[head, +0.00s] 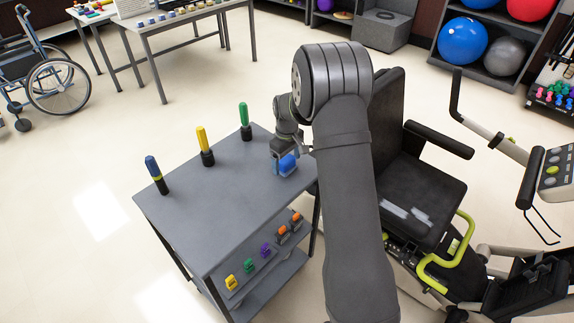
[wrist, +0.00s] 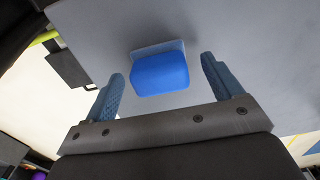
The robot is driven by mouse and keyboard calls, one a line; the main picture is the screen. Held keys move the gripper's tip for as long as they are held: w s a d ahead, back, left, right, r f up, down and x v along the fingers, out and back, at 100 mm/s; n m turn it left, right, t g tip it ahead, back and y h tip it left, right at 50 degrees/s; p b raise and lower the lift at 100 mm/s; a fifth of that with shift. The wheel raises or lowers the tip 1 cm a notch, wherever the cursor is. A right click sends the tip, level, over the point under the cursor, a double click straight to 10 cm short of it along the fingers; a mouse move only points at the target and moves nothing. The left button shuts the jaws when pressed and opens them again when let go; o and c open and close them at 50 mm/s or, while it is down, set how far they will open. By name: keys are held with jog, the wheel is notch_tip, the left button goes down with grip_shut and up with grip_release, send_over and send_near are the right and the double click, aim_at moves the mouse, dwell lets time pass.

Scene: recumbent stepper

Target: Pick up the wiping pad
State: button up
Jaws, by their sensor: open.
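The wiping pad (wrist: 160,73) is a blue rounded block with a paler layer along one edge. It sits on the grey cart top; in the head view the pad (head: 287,165) is near the cart's right edge, partly hidden by my gripper. My gripper (wrist: 162,85) is open, with one blue ridged finger on each side of the pad. The fingertips appear apart from the pad, with a gap on both sides. In the head view my gripper (head: 283,155) is low over the cart top at the pad.
The grey cart (head: 215,205) carries blue, yellow and green upright handles (head: 204,145) on its top and coloured clips (head: 265,250) on a lower shelf. The recumbent stepper's black seat (head: 420,190) stands close right of the cart. The cart top's front left is clear.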

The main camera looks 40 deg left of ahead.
aim_at(289, 159)
jog(key=shift+f, duration=0.5)
jog(key=c, duration=1.1)
jog(key=shift+r, duration=0.15)
jog(key=shift+r, duration=0.3)
jog(key=r, duration=0.3)
jog(key=shift+w+d+r, duration=0.2)
jog(key=shift+d+r, duration=0.15)
jog(key=shift+r, duration=0.05)
jog(key=w+d+r, duration=0.1)
jog(key=d+r, duration=0.1)
jog(key=d, duration=0.1)
jog(key=w+d+r, duration=0.1)
jog(key=d+r, duration=0.1)
jog(key=d, duration=0.1)
jog(key=w+d+r, duration=0.1)
jog(key=d+r, duration=0.1)
jog(key=d, duration=0.2)
jog(key=shift+w+d+r, duration=0.1)
jog(key=shift+w+r, duration=0.05)
jog(key=shift+w, duration=0.25)
